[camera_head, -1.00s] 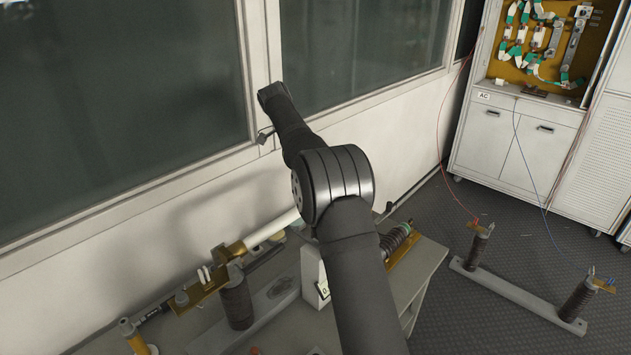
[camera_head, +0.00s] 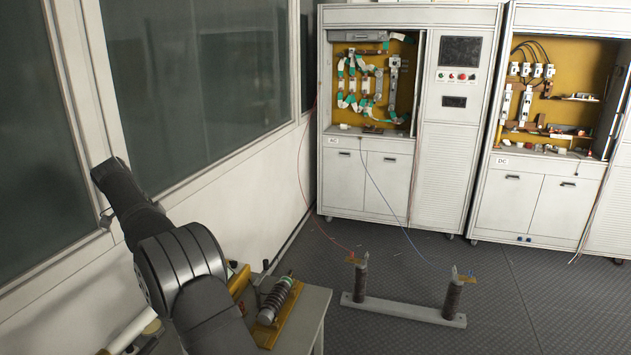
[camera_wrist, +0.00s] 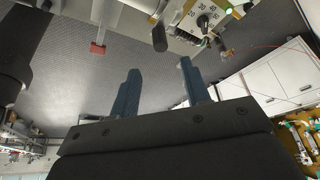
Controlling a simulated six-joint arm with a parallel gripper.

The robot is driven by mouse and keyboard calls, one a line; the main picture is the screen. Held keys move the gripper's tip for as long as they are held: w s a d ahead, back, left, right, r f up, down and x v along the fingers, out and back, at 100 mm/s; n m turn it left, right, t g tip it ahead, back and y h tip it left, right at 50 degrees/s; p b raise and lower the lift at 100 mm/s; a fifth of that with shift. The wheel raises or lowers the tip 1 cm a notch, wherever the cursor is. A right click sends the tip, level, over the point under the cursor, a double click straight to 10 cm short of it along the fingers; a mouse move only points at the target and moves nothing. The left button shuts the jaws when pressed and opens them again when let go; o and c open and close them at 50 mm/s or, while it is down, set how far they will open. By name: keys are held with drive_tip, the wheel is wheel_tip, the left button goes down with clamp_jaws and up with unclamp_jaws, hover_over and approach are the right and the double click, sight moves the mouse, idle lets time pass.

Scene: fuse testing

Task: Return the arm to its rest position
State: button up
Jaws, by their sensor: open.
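My gripper (camera_wrist: 159,67) shows in the wrist view with its two blue fingers spread apart. It is open and nothing is between the fingers; behind them is grey floor. In the head view my dark arm fills the lower left, in front of the window wall, bent at a large round joint. I cannot make out the gripper's fingers in the head view.
A workbench (camera_head: 314,303) with a ribbed insulator (camera_head: 274,299) stands beside my arm. A floor stand (camera_head: 402,311) with two brown posts has wires running to the AC cabinet (camera_head: 372,186). A DC cabinet (camera_head: 536,208) stands right. Floor between them is clear.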

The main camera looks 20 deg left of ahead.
drive_tip(key=x, duration=1)
drive_tip(key=shift+a, duration=0.1)
drive_tip(key=v, duration=1.2)
drive_tip(key=x, duration=1.1)
drive_tip(key=shift+f, duration=0.3)
drive_tip(key=shift+w+d+f+n, duration=0.15)
drive_tip(key=shift+w+d+n, duration=0.05)
drive_tip(key=shift+w+n, duration=0.1)
drive_tip(key=n, duration=0.1)
drive_tip(key=w+n+y, duration=0.1)
drive_tip(key=w+n+t, duration=0.1)
drive_tip(key=n, duration=0.1)
drive_tip(key=shift+w+a+y, duration=0.2)
drive_tip(key=shift+a+y, duration=0.1)
drive_tip(key=w+a+n+g+y, duration=0.1)
drive_tip(key=w+a+n+y, duration=0.3)
drive_tip(key=n, duration=0.9)
drive_tip(key=a+y, duration=0.1)
drive_tip(key=a, duration=0.1)
drive_tip(key=shift+w+a+n, duration=0.2)
drive_tip(key=shift+a+n, duration=0.1)
